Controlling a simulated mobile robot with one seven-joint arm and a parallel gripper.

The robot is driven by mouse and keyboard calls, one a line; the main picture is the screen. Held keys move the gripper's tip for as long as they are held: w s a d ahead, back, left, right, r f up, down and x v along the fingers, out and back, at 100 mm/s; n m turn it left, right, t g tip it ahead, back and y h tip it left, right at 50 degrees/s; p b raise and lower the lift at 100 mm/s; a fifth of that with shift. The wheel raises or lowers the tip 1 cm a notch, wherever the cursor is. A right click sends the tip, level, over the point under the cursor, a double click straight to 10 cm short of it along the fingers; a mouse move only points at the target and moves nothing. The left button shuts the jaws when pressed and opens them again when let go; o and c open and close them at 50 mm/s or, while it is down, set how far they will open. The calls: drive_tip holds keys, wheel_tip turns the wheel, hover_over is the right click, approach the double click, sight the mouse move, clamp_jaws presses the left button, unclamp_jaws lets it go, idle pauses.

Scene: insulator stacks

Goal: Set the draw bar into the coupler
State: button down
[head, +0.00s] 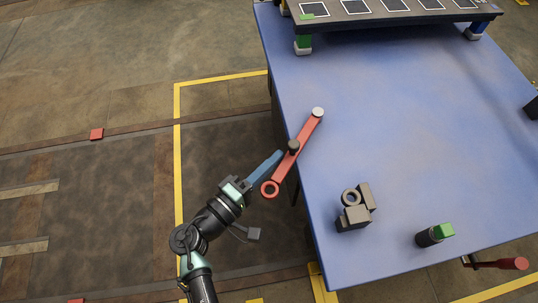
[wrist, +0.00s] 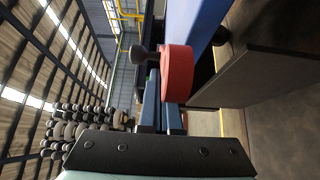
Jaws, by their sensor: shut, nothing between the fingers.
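The draw bar appears to be the red bar (head: 305,131), with a ring at its near end, a pale round cap at its far end and a dark knob in its middle. It lies aslant across the table's left edge, ring end beyond the edge. It also shows in the wrist view (wrist: 178,75). The coupler seems to be the dark block piece (head: 355,216) with a ring, on the table to the lower right. My gripper (head: 279,154) has blue fingers, shut and empty, left of the bar near the knob. I cannot tell whether they touch it.
The blue table (head: 420,130) is clear in its middle. A dark cylinder with a green top (head: 435,235) stands near the front edge. A raised rack with dark panels (head: 390,12) stands at the back. A red-ended handle (head: 514,264) sticks out at the lower right.

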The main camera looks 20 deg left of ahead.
sight(312, 184)
drive_tip(key=shift+s+d+y+p, duration=0.2)
drive_tip(key=shift+d+y+p, duration=0.1)
drive_tip(key=shift+d, duration=0.4)
drive_tip(key=d, duration=0.6)
drive_tip(key=shift+w+d, duration=0.2)
drive_tip(key=shift+d, duration=0.9)
drive_tip(key=shift+a, duration=0.15)
